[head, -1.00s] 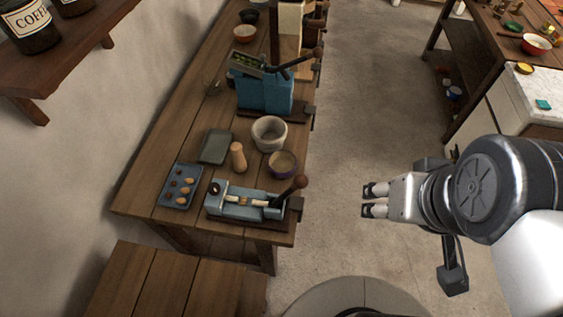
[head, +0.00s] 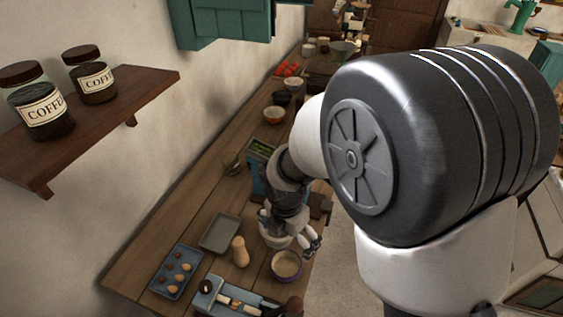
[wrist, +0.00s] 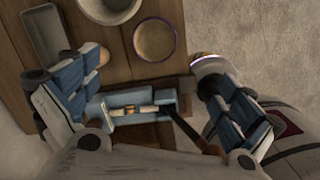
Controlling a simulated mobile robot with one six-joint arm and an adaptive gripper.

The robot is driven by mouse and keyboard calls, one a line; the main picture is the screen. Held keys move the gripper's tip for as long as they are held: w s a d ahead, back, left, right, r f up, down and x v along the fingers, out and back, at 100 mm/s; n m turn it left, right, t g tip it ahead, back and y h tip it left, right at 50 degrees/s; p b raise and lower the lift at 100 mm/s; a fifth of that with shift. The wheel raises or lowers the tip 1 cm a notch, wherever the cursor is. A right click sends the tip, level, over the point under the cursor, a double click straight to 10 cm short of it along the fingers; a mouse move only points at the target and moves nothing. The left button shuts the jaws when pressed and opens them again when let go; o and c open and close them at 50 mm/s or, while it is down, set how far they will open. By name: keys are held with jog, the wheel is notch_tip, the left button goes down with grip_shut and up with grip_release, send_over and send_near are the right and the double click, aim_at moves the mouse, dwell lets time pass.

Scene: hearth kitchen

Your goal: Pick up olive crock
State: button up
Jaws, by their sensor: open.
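I cannot tell for sure which vessel is the olive crock. A pale thick-walled crock (head: 274,241) stands on the wooden bench in the head view, partly hidden by my gripper (head: 295,236). It also shows at the top edge of the wrist view (wrist: 107,10). A purple-rimmed bowl (head: 286,265) with tan contents sits in front of it, also in the wrist view (wrist: 154,40). My gripper is open above the bench's right edge. In the wrist view its fingers (wrist: 150,65) are wide apart with nothing held between them.
A blue lever device (head: 222,293), a wooden pestle (head: 240,252), a grey-green tray (head: 220,233) and a blue tray of nuts (head: 175,272) crowd the near bench. Further bowls (head: 274,114) stand behind. A shelf (head: 100,120) with coffee jars juts from the left wall.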

notch_tip(320, 180, down, 2)
jog(key=a+f+n, duration=0.1)
jog(key=a+n, duration=0.1)
jog(key=b, duration=0.5)
send_over(286, 267)
jog(key=f, duration=1.1)
jog(key=shift+s+a+f, duration=0.15)
jog(key=shift+s+f, duration=0.1)
notch_tip(286, 267, down, 5)
jog(key=b, duration=0.2)
jog(key=shift+w+f+b, duration=0.1)
jog(key=shift+f+b, duration=0.05)
jog(key=shift+b, duration=0.25)
jog(key=shift+c, duration=0.4)
jog(key=c, duration=1.2)
